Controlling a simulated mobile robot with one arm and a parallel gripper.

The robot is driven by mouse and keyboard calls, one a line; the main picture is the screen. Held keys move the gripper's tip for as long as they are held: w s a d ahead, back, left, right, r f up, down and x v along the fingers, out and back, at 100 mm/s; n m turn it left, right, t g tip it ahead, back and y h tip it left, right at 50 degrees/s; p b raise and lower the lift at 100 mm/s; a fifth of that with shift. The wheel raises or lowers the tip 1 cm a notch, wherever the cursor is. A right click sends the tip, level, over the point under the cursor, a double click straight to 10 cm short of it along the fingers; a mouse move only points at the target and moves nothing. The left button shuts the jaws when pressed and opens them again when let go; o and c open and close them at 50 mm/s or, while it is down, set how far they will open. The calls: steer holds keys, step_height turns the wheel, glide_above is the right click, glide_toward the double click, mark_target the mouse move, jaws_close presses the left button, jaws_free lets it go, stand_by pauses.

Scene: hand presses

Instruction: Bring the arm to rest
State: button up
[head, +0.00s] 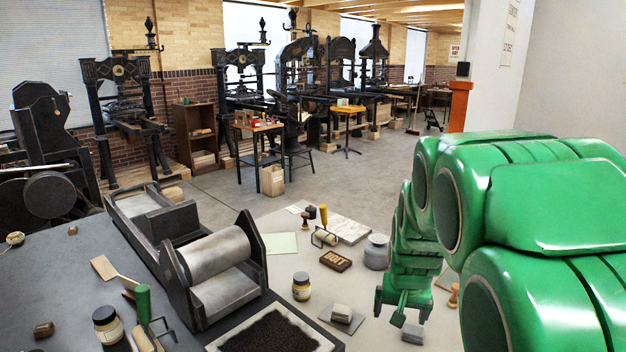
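My green arm fills the right side of the head view. My gripper (404,308) is at its lower end, pointing down over the pale table (345,282). Its fingers look spread apart, with nothing seen between them. A small grey block (413,334) lies on the table just below it in the picture; I see no contact. My arm hides part of the table to the right.
A small roller press (212,262) stands at left. Jars (301,286), a wooden block with raised letters (336,260), a grey pot (376,252) and a yellow-handled roller (324,232) stand nearby. Large black presses line the back wall.

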steer(key=s+a+r+n+g, duration=0.1)
steer(key=s+a+r, duration=0.25)
steer(key=s, duration=0.25)
steer(key=s+a+r+n+g, duration=0.1)
steer(key=s+a+r, duration=0.25)
steer(key=s, duration=0.35)
steer(key=s+d+n+g, duration=0.1)
steer(key=s+g, duration=0.1)
steer(key=s, duration=1.7)
steer(key=shift+s+d+f+g+y, duration=0.25)
steer(key=shift+f+g+y, duration=0.05)
steer(key=shift+f+g, duration=0.1)
